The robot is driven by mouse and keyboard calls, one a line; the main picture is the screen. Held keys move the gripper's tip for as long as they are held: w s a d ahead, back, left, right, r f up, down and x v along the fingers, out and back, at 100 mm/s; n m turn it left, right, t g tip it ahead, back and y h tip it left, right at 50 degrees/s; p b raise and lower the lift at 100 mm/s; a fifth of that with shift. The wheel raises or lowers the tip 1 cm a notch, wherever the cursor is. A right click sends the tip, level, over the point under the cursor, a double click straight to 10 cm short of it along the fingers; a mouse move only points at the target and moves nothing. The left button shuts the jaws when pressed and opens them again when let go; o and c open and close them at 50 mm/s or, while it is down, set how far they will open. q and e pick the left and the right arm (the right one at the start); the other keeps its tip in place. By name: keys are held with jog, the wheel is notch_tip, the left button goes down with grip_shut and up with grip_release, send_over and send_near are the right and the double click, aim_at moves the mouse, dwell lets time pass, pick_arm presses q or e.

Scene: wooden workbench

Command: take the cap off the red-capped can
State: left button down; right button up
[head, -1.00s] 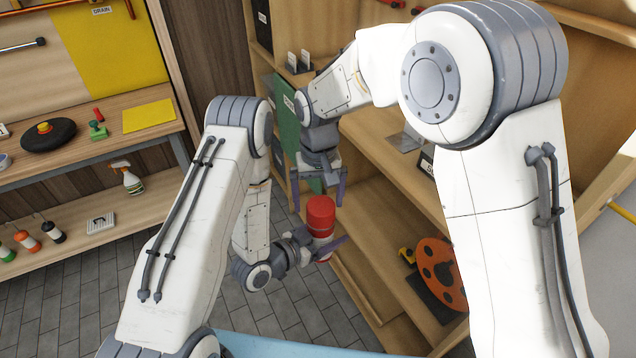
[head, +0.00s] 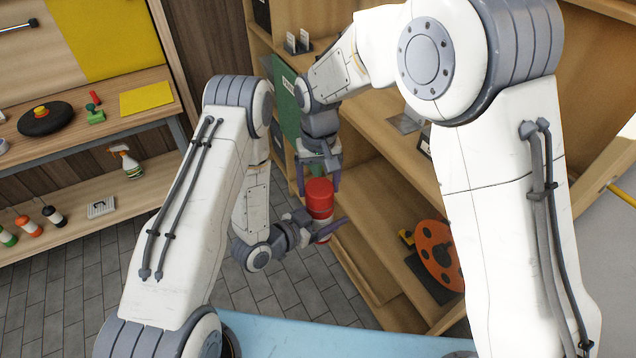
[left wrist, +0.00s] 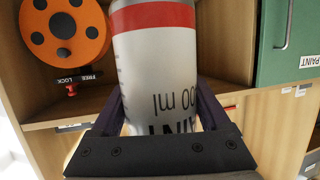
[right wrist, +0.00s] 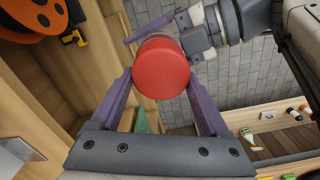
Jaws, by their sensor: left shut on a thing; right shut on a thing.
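The can (left wrist: 160,65) is white with a red band and dark lettering. In the left wrist view it stands between the fingers of my left gripper (left wrist: 165,115), which is shut on its body. In the head view the left gripper (head: 318,230) holds the can from the left, in the air. The red cap (head: 319,192) is on top of the can. My right gripper (head: 320,178) comes down from above and is shut on the cap. In the right wrist view the red cap (right wrist: 161,68) sits between the purple fingertips of the right gripper (right wrist: 161,80).
A wooden shelf unit (head: 385,200) stands close behind and right of the can, with an orange reel (head: 437,250) on it. A green panel (head: 286,105) is behind the right gripper. A workbench (head: 90,120) is at the left. Tiled floor (head: 270,285) lies below.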

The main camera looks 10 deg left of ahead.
jog(key=shift+r, duration=0.1)
jog(key=shift+r, duration=0.95)
